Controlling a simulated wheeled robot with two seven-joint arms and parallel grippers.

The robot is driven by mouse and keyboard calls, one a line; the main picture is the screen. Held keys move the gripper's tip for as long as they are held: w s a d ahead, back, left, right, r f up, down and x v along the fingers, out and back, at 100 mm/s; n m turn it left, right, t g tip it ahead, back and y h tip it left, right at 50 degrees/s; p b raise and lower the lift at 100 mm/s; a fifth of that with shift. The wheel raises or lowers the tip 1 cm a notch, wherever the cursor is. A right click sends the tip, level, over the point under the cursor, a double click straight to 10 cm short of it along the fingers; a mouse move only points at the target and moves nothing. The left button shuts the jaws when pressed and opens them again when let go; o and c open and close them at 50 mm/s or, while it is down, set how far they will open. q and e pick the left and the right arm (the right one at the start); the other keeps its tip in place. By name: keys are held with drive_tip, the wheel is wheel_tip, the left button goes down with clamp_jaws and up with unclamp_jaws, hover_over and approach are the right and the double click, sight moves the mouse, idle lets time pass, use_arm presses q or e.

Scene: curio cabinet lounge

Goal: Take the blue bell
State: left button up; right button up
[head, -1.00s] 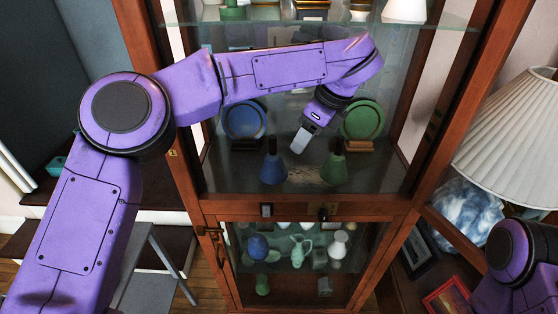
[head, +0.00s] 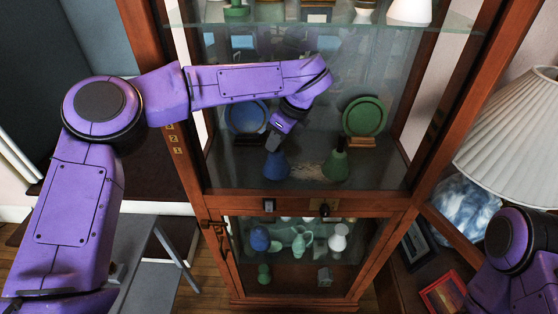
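The blue bell (head: 276,167) stands upright on the cabinet's middle shelf, with a wide skirt and its handle mostly hidden behind my gripper. My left gripper (head: 272,143) points down right at the bell's top; its fingers look close together around or in front of the handle, and I cannot tell whether they touch it. A green bell (head: 336,163) with a dark handle stands to the right on the same shelf. My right arm shows only at the lower right edge; its gripper is out of the picture.
Behind the bells stand a blue plate (head: 240,116), partly hidden by my arm, and a green plate (head: 364,117) on a wooden stand. A glass shelf (head: 440,22) with objects is above. Wooden cabinet posts bound both sides. A pleated lamp (head: 510,130) stands at right.

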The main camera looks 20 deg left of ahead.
use_arm(q)
drive_tip(key=shift+a, duration=0.15)
clamp_jaws()
drive_tip(key=shift+r, duration=0.25)
drive_tip(key=b+v, duration=0.1)
drive_tip(key=v, duration=0.1)
drive_tip(key=shift+w+r+b, duration=0.15)
drive_tip(key=shift+r+b, duration=0.25)
drive_tip(key=shift+r, duration=0.1)
drive_tip(key=s+d+b, duration=0.2)
drive_tip(key=s+d, duration=0.2)
drive_tip(key=d, duration=1.3)
drive_tip(key=shift+b, duration=0.35)
drive_tip(key=shift+r, duration=0.1)
